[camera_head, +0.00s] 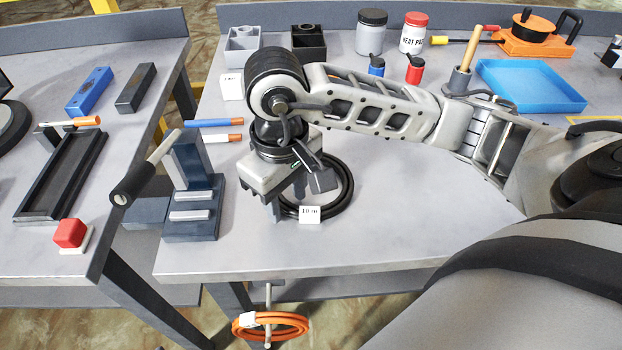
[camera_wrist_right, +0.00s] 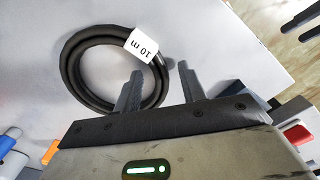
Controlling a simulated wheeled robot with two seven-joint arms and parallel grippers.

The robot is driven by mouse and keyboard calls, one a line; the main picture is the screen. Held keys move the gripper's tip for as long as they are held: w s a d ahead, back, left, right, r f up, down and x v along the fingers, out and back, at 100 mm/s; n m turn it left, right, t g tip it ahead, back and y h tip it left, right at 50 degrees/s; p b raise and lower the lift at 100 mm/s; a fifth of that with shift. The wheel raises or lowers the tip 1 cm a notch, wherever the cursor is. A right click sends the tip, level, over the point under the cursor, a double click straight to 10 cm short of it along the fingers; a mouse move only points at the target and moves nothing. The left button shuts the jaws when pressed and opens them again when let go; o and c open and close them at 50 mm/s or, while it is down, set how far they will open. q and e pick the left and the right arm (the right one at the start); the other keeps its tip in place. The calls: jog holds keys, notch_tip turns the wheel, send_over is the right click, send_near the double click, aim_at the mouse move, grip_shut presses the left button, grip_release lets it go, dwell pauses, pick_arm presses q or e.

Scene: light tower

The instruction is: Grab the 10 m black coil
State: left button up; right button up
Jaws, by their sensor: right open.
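The black coil (camera_head: 347,190) lies flat on the right-hand grey table, with a white tag (camera_head: 309,214) reading "10 m". My right gripper (camera_head: 287,205) is over its left part and hides that part in the head view. In the right wrist view the coil (camera_wrist_right: 70,67) and its tag (camera_wrist_right: 141,46) show clearly. There the two fingers of my right gripper (camera_wrist_right: 159,70) are apart, and the coil's tagged side appears between them. I cannot tell whether the fingers touch it.
A dark press-like stand (camera_head: 192,195) with a long handle is just left of my right gripper. An orange coil (camera_head: 270,326) hangs below the table's front edge. A blue tray (camera_head: 530,86) is at the back right. The table's front right is clear.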

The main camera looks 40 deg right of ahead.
jog(key=shift+f, duration=0.15)
jog(key=shift+c, duration=0.3)
grip_shut()
